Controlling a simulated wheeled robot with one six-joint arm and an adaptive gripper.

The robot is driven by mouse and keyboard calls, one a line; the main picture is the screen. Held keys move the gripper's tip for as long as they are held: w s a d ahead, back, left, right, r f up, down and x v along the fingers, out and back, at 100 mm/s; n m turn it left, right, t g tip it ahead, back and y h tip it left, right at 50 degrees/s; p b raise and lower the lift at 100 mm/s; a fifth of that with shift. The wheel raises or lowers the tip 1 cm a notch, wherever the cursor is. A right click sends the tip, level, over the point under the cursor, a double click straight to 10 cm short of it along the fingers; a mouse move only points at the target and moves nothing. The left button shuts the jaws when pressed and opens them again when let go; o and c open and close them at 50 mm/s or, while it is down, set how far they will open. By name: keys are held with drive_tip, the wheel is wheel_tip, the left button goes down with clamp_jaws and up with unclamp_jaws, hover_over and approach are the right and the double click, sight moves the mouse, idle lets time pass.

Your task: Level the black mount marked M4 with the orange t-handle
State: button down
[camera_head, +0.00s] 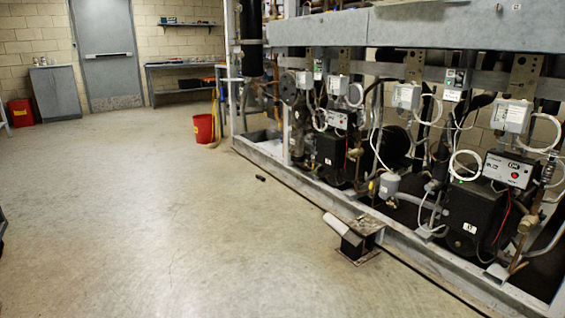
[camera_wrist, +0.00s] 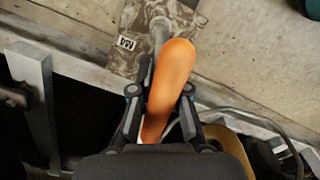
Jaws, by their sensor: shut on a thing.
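The orange t-handle (camera_wrist: 172,75) is between the fingers of my gripper (camera_wrist: 160,98) in the wrist view, shut on its orange grip. Beyond the grip is a stained, mottled plate (camera_wrist: 126,60) with a small label whose characters are hard to read. A grey rod stands at the plate's edge, close to the handle's far end; I cannot tell if they touch. In the head view, a black mount (camera_head: 353,247) with a stained top plate stands on the floor beside the rack. I cannot make out an M4 mark on it. My gripper is not visible in the head view.
The compressor rack (camera_head: 410,235) fills the right side, with pipes, cables and grey boxes. A red bucket (camera_head: 204,128) stands at its far end. A small black object (camera_head: 260,178) lies on the floor. The floor to the left is clear.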

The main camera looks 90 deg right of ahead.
drive_tip(key=shift+r+p, duration=1.6)
drive_tip(key=shift+r, duration=1)
